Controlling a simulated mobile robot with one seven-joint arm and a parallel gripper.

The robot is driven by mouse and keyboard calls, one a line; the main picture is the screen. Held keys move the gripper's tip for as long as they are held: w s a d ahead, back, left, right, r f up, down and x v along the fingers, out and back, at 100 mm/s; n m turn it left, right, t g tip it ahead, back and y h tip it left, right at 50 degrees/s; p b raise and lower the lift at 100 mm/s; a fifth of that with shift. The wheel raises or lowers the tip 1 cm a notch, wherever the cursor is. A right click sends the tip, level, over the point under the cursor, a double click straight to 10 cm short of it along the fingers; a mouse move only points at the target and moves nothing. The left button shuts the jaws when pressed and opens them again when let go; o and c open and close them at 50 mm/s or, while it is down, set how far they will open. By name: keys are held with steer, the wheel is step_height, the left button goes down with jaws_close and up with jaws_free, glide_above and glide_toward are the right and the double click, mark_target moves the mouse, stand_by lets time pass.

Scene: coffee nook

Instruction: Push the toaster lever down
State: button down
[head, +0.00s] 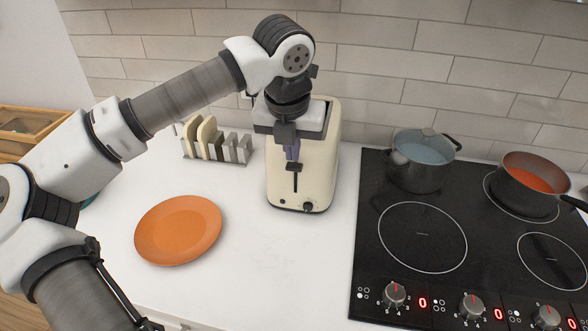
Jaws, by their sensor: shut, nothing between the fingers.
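The cream toaster (317,170) stands upright on the white counter, near the tiled back wall. Its front has a dark vertical slot with a dark lever (294,168) near the slot's upper end, and a round knob (308,206) low down. My gripper (292,154) points down in front of the toaster's upper front, shut and empty. Its fingertips are just above the lever; I cannot tell whether they touch it. The toaster's top is partly hidden by my gripper and wrist.
A toast rack (230,150) with bread slices stands left of the toaster. An orange plate (178,230) lies in front of it. Right is a black hob (385,265) with a lidded grey pot (422,165) and a pan (530,185). The counter before the toaster is clear.

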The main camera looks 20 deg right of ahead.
steer(key=shift+x, duration=1)
steer(key=shift+b, duration=0.3)
step_height(320, 180, down, 6)
steer(key=s+a+b, duration=0.1)
steer(key=s+b, duration=0.1)
steer(key=b, duration=0.6)
steer(key=shift+s+a, duration=0.25)
steer(key=shift+a, duration=0.05)
steer(key=shift+r, duration=0.2)
steer(key=b+v, duration=0.1)
steer(key=v, duration=1.2)
steer(key=shift+s+r, duration=0.15)
steer(key=shift+r, duration=0.15)
